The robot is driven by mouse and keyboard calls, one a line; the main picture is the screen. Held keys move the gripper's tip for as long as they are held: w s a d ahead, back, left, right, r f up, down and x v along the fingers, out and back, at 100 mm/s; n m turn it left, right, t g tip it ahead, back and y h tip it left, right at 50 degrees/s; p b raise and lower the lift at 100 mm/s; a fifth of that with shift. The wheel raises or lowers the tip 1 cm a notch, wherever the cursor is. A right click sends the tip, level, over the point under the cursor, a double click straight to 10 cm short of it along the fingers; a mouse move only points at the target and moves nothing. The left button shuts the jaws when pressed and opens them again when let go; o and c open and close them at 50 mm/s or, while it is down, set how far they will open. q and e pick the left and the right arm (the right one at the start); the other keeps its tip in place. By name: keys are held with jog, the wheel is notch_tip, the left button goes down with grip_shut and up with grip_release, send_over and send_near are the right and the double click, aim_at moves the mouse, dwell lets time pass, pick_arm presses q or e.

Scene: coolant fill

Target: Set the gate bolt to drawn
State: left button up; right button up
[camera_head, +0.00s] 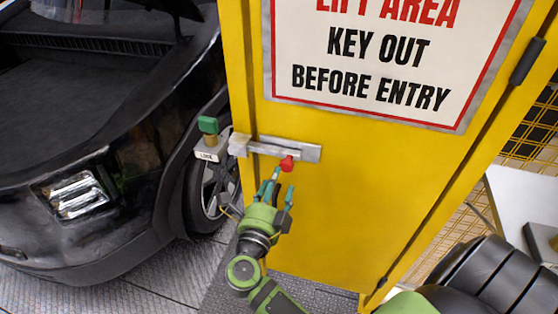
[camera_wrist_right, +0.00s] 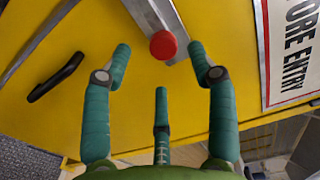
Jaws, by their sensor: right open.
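The gate bolt (camera_head: 290,151) is a grey metal bar in a bracket on the yellow gate (camera_head: 340,200), with a red knob (camera_head: 287,163) towards its right part. Its left end reaches the gate's left edge. In the right wrist view the red knob (camera_wrist_right: 163,45) sits in front of the grey bar (camera_wrist_right: 150,15). My right gripper (camera_head: 276,182) is just below the knob in the head view. Its teal fingers are spread open, with the knob between and slightly beyond the tips (camera_wrist_right: 160,62), and no clear contact shows. My left gripper is not in view.
A black car (camera_head: 100,170) stands close on the left. A green-and-brass piece (camera_head: 208,125) and a small lettered tag (camera_head: 206,156) are beside the bolt's left end. A warning sign (camera_head: 390,50) is above the bolt. A dark handle (camera_wrist_right: 55,78) is on the gate.

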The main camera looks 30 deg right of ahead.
aim_at(285, 168)
jog(key=shift+w+d+r, duration=0.1)
jog(key=shift+d+r, duration=0.1)
jog(key=shift+d, duration=0.2)
jog(key=p+x, duration=0.2)
jog(key=x, duration=0.3)
jog(key=shift+w+d+f, duration=0.1)
jog(key=shift+w+d, duration=0.05)
jog(key=shift+d, duration=0.2)
jog(key=shift+w+d, duration=0.15)
jog(key=shift+d, duration=0.1)
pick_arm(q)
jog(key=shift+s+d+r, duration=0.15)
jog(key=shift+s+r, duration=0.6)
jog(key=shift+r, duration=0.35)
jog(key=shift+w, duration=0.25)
pick_arm(e)
grip_shut()
